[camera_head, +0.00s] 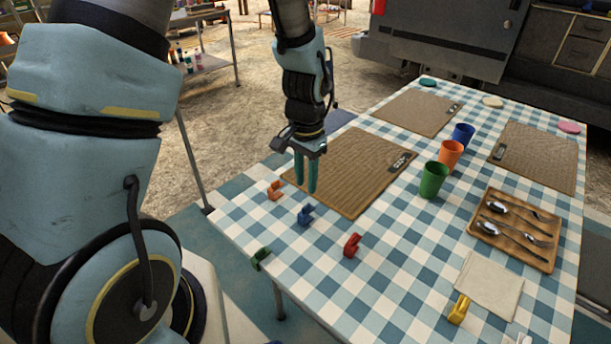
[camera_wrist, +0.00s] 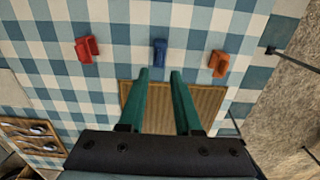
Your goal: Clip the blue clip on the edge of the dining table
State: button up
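The blue clip (camera_head: 306,215) lies on the checked cloth of the dining table (camera_head: 330,285), near the table's left end. It also shows in the wrist view (camera_wrist: 160,52), just beyond the gap between my fingertips. My gripper (camera_head: 306,190) points down with its green fingers above the table near the blue clip. In the wrist view my gripper (camera_wrist: 159,73) has its fingers apart with nothing between them. An orange clip (camera_head: 275,190) and a red clip (camera_head: 352,245) lie on either side of the blue one.
A green clip (camera_head: 260,258) is at the table's near-left edge. A yellow clip (camera_head: 459,309) lies by a folded napkin (camera_head: 489,285). A brown placemat (camera_head: 352,170) is just behind my gripper. Green (camera_head: 433,180), orange and blue cups and a cutlery tray (camera_head: 480,233) stand farther right.

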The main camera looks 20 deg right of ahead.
aim_at(306, 206)
jog(key=shift+f+b, duration=2.3)
jog(key=shift+f, duration=1.35)
grip_shut()
jog(key=shift+r+p, duration=2.15)
jog(key=shift+r, duration=0.45)
